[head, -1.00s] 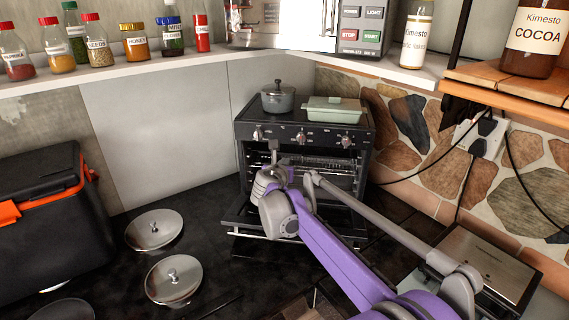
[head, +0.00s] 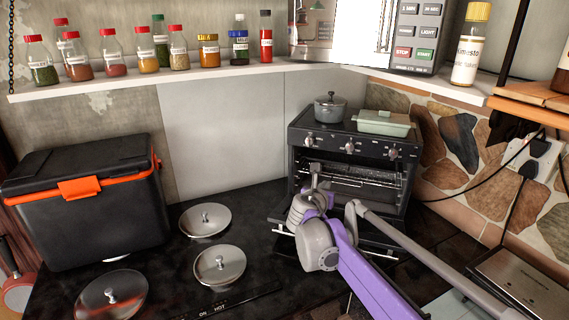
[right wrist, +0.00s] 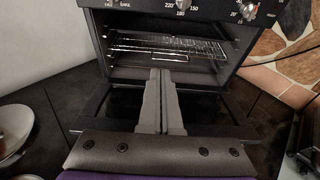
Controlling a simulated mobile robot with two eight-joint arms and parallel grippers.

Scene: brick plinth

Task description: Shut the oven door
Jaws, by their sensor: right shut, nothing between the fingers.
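The small black oven (head: 299,150) stands in the corner of the counter, and its front also shows in the right wrist view (right wrist: 95,50). Its door (head: 282,228) hangs open, folded down at the front, partly hidden behind my right arm. In the right wrist view the dark door (right wrist: 205,108) lies below the lit cavity with its wire rack (right wrist: 165,45). My right gripper (head: 315,168) is in front of the oven opening, above the lowered door. Its fingers (right wrist: 161,72) are together and empty, pointing at the cavity. Whether they touch the door cannot be told. My left gripper is not in view.
A grey pot (head: 330,110) and a pale green dish (head: 384,123) sit on the oven. Several metal lids (head: 218,265) lie on the counter to its left, with a black-and-orange cool box (head: 85,205) beyond. A metal appliance (head: 525,280) stands at the right.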

